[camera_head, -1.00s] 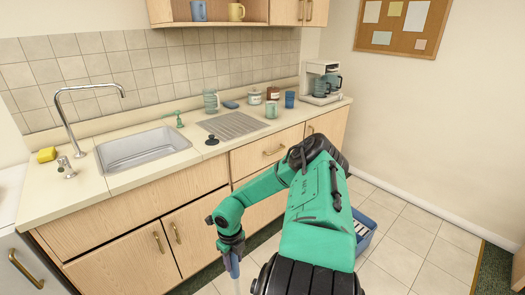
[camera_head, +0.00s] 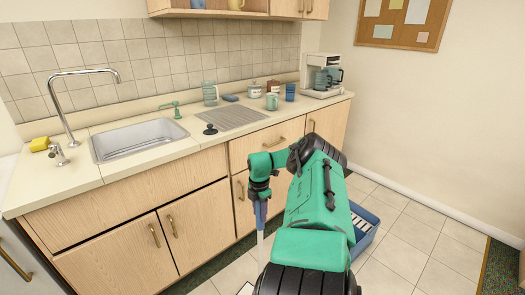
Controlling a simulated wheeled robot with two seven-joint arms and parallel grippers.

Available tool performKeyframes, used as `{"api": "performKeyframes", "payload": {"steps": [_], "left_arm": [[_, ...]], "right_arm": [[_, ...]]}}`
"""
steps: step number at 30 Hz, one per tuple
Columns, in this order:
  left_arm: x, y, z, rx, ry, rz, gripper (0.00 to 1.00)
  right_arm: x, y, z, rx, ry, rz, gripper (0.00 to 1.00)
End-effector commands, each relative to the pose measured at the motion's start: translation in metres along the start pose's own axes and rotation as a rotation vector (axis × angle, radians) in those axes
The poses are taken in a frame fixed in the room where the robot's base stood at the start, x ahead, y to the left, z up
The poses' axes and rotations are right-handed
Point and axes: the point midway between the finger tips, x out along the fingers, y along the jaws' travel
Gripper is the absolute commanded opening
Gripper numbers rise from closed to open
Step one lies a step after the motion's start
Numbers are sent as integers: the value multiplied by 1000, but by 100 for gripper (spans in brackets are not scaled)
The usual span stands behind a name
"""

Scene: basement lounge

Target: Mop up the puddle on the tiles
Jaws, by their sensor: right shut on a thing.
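My right arm reaches forward over the floor. Its gripper (camera_head: 260,194) points down in front of the cabinets and is shut on the blue grip of a mop (camera_head: 260,240), whose thin pale shaft runs down toward the tiles. A small piece of something pale with a dark edge shows at the bottom of the picture near the shaft; I cannot tell if it is the mop head. A blue bucket (camera_head: 372,238) with a pale slatted insert stands on the floor, partly hidden behind my arm. I cannot make out the puddle on the tiles (camera_head: 408,240). My left gripper is out of view.
Wooden cabinets (camera_head: 115,255) and a counter with a sink (camera_head: 138,140) run along the back left. A yellow sponge (camera_head: 40,144), cups and a coffee maker (camera_head: 322,76) stand on the counter. Open tiles lie at the right; a dark mat edges the cabinet base.

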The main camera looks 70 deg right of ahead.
Motion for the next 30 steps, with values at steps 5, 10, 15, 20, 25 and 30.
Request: {"api": "performKeyframes", "payload": {"steps": [5,10,15,20,25,30], "left_arm": [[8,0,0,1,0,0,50],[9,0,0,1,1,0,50],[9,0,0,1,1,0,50],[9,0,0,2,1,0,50],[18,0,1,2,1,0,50],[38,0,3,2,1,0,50]], "right_arm": [[-4,9,15,150,2,3,0],[-7,10,22,211,0,-1,0],[-8,11,22,217,0,0,0],[-8,11,22,216,0,-1,0],[2,11,21,215,0,-1,0],[23,11,17,218,-1,-1,0]]}}
